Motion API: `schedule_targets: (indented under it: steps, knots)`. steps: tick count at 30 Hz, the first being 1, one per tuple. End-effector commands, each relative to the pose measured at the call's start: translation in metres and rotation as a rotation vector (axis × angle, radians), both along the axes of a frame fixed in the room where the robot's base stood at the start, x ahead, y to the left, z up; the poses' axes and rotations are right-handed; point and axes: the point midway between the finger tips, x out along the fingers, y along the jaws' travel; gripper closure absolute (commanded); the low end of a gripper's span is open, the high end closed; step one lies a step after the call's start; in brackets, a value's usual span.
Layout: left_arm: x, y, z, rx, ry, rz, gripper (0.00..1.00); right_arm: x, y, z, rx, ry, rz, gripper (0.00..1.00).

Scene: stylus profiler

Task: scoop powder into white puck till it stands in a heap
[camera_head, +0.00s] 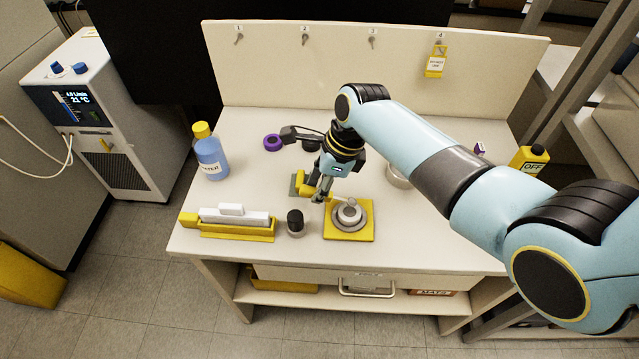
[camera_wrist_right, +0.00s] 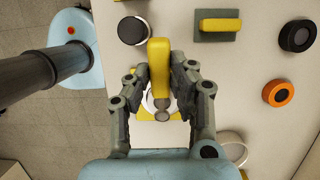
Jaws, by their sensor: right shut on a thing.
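The white puck (camera_head: 350,213) sits on a round grey base on a yellow square plate (camera_head: 365,234) near the table's front. My right gripper (camera_head: 322,193) is shut on a scoop, above and just left of the puck. The scoop's yellow handle (camera_wrist_right: 159,65) lies between the fingers in the right wrist view, and its small grey bowl (camera_wrist_right: 162,115) is over the puck. The fingers and scoop hide much of the puck there. I cannot tell whether powder is in the bowl or how much is in the puck. My left gripper is out of view.
A black-capped jar (camera_head: 295,223) stands left of the plate, beside a yellow tray (camera_head: 238,232) with white pieces. A green pad (camera_wrist_right: 215,37) bears a yellow block. A pale round dish (camera_head: 398,178) is partly behind my arm. A blue bottle (camera_head: 211,160) stands far left.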

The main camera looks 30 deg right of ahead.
Motion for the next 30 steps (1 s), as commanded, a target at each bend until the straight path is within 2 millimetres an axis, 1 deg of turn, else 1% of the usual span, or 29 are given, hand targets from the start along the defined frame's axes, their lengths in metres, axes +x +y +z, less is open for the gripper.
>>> schedule_targets:
  steps: [9, 18, 26, 30]
  knots:
    - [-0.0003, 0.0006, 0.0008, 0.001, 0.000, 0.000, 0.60, 0.0004, 0.0002, 0.0008, 0.000, -0.001, 0.000, 1.00]
    - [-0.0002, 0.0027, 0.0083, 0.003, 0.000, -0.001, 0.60, 0.0004, 0.0002, 0.0016, 0.001, -0.001, 0.000, 1.00]
    - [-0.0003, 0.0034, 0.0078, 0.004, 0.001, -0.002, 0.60, 0.0003, 0.0001, 0.0005, 0.000, -0.001, 0.000, 1.00]
    - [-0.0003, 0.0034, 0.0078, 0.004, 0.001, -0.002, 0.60, -0.0026, -0.0054, 0.0030, 0.051, -0.033, -0.002, 1.00]
